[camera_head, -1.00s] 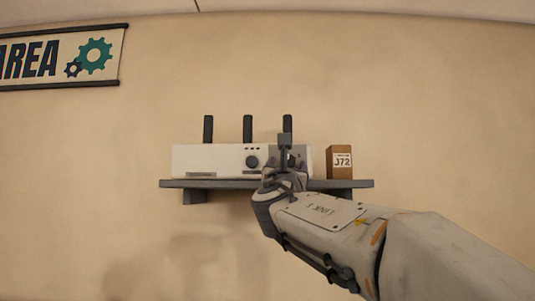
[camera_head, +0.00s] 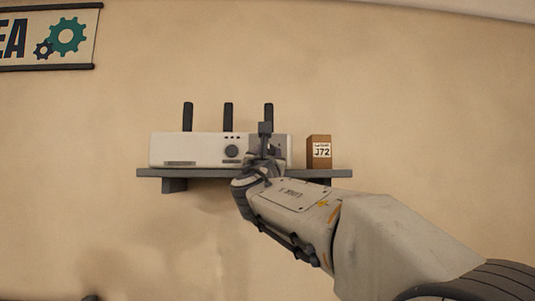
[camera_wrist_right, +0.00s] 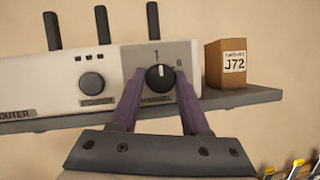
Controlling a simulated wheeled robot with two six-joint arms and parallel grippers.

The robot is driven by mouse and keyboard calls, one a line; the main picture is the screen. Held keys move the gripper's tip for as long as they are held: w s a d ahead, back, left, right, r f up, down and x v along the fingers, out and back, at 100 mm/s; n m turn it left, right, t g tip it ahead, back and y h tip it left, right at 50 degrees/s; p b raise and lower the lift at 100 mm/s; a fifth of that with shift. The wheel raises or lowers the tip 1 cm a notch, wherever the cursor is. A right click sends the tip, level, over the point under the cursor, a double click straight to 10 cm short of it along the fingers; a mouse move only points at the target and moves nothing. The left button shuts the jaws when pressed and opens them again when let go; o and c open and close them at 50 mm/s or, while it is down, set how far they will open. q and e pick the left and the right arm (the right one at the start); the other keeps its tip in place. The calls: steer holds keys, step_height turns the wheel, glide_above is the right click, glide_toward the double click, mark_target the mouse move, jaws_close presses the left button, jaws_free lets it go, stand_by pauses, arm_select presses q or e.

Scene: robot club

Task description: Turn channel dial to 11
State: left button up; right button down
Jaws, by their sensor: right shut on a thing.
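The white router (camera_head: 190,149) stands on a wall shelf. In the right wrist view, its grey right-hand panel (camera_wrist_right: 186,50) carries the channel dial (camera_wrist_right: 160,71), a black round knob with a white pointer line. The line points up, toward the printed 1. A 6 shows to the dial's right; no 11 is visible. My right gripper (camera_wrist_right: 159,88) is shut on the channel dial, one finger at each side. The fingers cover part of the label below it. In the head view my right gripper (camera_head: 264,145) hides most of the dial. My left gripper is not in view.
A second black knob (camera_wrist_right: 92,86) is left of the channel dial. Several dark antennas, one of them here (camera_head: 228,117), rise behind the router. A brown J72 box (camera_head: 319,152) stands to its right on the grey shelf (camera_head: 210,173).

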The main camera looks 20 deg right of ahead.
steer(key=shift+m, duration=0.3)
steer(key=m+g+h, duration=0.1)
steer(key=m, duration=0.1)
steer(key=shift+a+m, duration=0.1)
steer(key=shift+m, duration=0.2)
steer(key=m+g+p, duration=0.1)
steer(key=m+g, duration=0.1)
steer(key=m, duration=0.2)
steer(key=m+g+h+p, duration=0.1)
steer(key=m, duration=0.4)
steer(key=r+m+g+p, duration=0.1)
steer(key=m+g, duration=0.1)
steer(key=m, duration=0.2)
steer(key=shift+m+g, duration=0.3)
steer(key=m+p, duration=0.2)
steer(key=m, duration=0.1)
steer(key=shift+g+y, duration=0.4)
steer(key=m+y+p, duration=0.1)
steer(key=m, duration=0.1)
steer(key=shift+m+g, duration=0.3)
steer(key=shift+m, duration=0.1)
steer(key=shift+m+y+p, duration=0.6)
steer(key=shift+m+y, duration=0.1)
steer(key=shift+m, duration=0.2)
steer(key=shift+f, duration=0.1)
